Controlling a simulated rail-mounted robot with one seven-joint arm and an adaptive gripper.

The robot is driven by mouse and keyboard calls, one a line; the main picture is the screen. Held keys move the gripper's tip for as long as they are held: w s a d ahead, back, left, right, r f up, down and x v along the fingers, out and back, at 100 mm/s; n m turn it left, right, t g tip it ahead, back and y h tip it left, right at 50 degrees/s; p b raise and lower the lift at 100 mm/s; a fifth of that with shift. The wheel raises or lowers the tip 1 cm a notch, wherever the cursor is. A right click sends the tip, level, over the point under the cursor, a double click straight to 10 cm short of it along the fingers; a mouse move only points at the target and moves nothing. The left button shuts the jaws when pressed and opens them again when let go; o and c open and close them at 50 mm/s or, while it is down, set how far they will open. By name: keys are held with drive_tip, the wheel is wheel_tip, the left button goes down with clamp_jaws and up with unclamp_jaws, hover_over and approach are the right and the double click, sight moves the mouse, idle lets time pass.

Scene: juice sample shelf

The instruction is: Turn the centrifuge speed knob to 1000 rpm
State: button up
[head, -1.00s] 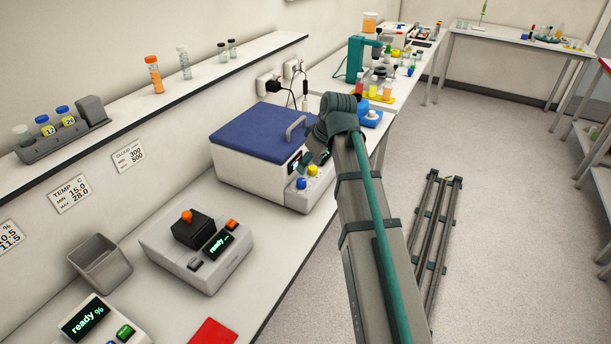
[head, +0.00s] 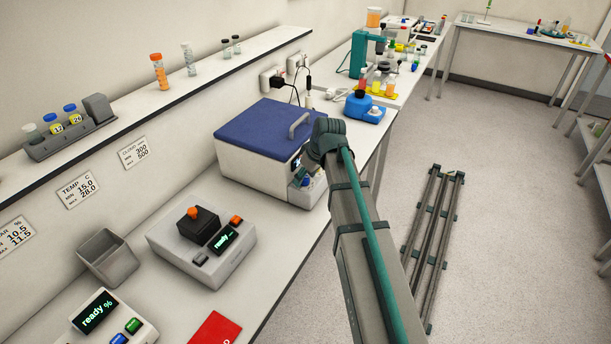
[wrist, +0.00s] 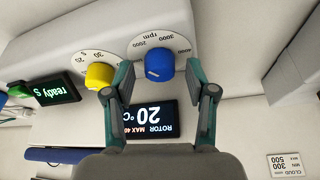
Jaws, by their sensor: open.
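The centrifuge (head: 250,168), a white box with a blue lid, stands on the bench in the head view; the lid is shut. The wrist view looks at its front panel upside down. The blue speed knob (wrist: 159,65) sits on a white rpm dial, where 2000, 3000 and 4000 can be read. A pale mark shows on the knob, but its exact setting is unclear. My gripper (wrist: 159,74) is open, with one finger on each side of the blue knob in the picture. Gaps show on both sides, and I see no contact. My arm hides much of the panel in the head view.
The yellow knob (wrist: 99,75) with its own dial is close to one finger. A dark display (wrist: 150,117) reads 20 °C. Another device (head: 208,252) with a "ready" screen and a grey bin (head: 108,262) stand nearer on the bench.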

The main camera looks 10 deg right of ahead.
clamp_jaws()
drive_tip(key=shift+n, duration=0.3)
drive_tip(key=n, duration=0.1)
drive_tip(key=n+g+y+b, duration=0.1)
drive_tip(key=n, duration=0.1)
drive_tip(key=n+b, duration=0.1)
drive_tip(key=n, duration=0.1)
drive_tip(key=shift+w+d+f+g, duration=0.1)
drive_tip(key=shift+w+g, duration=0.15)
drive_tip(key=shift+g, duration=0.15)
drive_tip(key=n+g+y+b, duration=0.1)
drive_tip(key=n, duration=0.2)
drive_tip(key=shift+n+b, duration=0.3)
drive_tip(key=shift+b, duration=0.05)
drive_tip(key=shift+n+g+b, duration=0.45)
drive_tip(key=shift+n+g, duration=0.25)
drive_tip(key=shift+n, duration=0.7)
